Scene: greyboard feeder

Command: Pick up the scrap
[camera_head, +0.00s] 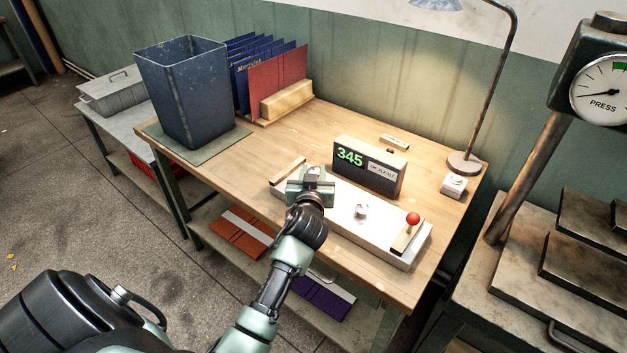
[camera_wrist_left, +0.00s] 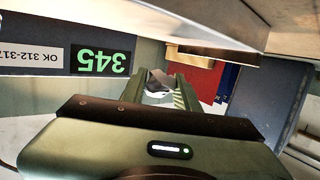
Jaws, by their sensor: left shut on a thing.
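My left gripper (camera_head: 312,178) is over the left part of the white feeder tray (camera_head: 335,210) on the wooden bench, in the head view. In the left wrist view my left gripper (camera_wrist_left: 160,92) is shut on a small crumpled grey-white scrap (camera_wrist_left: 158,86) between its two fingers. In the head view the gripper's own body hides the held scrap. A small whitish round thing (camera_head: 361,210) sits on the tray to the right of the gripper; I cannot tell what it is. My right gripper is not in view.
A display reading 345 (camera_head: 368,166) stands behind the tray. A red-knobbed lever (camera_head: 412,220) is at the tray's right end. A tall blue bin (camera_head: 185,95) and a rack of folders (camera_head: 278,80) stand back left. A lamp base (camera_head: 464,163) is back right, near a press (camera_head: 600,90).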

